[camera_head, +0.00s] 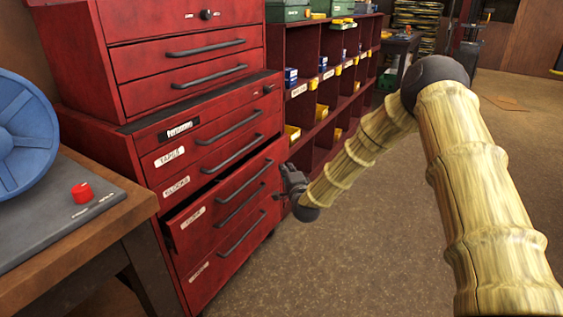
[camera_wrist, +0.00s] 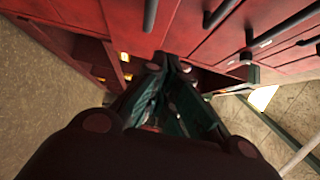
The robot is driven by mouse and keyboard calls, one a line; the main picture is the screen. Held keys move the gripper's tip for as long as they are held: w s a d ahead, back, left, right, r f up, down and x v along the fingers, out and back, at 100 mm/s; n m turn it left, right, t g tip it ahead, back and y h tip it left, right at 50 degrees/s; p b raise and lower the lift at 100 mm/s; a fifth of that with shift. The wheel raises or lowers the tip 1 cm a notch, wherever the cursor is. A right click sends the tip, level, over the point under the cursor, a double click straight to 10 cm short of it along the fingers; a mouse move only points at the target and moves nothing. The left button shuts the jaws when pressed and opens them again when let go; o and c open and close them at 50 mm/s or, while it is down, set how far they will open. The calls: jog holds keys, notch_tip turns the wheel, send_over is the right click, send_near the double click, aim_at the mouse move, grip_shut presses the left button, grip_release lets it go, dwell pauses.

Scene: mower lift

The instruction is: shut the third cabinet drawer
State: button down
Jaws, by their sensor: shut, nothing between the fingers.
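The red cabinet (camera_head: 140,150) has a stack of labelled drawers with grey bar handles. In the head view the third drawer (camera_head: 215,207) of its lower part stands partly out, with a dark gap above its front at the left. Its label is too small to read. My gripper (camera_head: 283,182) is at the right end of that drawer's front, shut and empty. In the wrist view my gripper's fingertips (camera_wrist: 168,62) are close to the red drawer fronts (camera_wrist: 190,25). I cannot tell whether they touch.
A red shelf unit (camera_head: 305,90) with small bins stands right of the cabinet. A wooden bench (camera_head: 135,205) with a blue reel (camera_head: 25,135) and a red button (camera_head: 82,192) is at the left. The floor (camera_head: 370,260) in front of the shelves is clear.

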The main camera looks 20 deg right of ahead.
aim_at(201, 199)
jog(key=s+a+m+g+y+p, duration=0.2)
jog(key=s+a+m+g+p, duration=0.4)
jog(key=s+a+g+p, duration=0.45)
jog(key=s+a+r+m+y+p, duration=0.25)
jog(key=s+a+r+y, duration=0.35)
jog(key=s+a, duration=0.45)
jog(key=shift+g+h, duration=0.45)
jog(key=shift+h, duration=0.15)
jog(key=shift+w+a+r+b+x, duration=0.15)
jog(key=shift+w+r+b+x, duration=0.2)
jog(key=shift+x, duration=1.6)
jog(key=shift+w+a+r+b+x, duration=0.25)
jog(key=shift+r+b+x, duration=0.1)
jog(key=shift+x, duration=1.65)
jog(key=shift+w+a+r+b+x, duration=0.1)
jog(key=shift+w+r+b+x, duration=0.25)
jog(key=shift+x, duration=1.6)
jog(key=shift+a+f, duration=0.1)
jog(key=w+a+p, duration=0.1)
jog(key=w+a, duration=0.2)
jog(key=shift+w, duration=0.15)
jog(key=shift+w+a+r, duration=0.15)
jog(key=shift+a+r, duration=0.05)
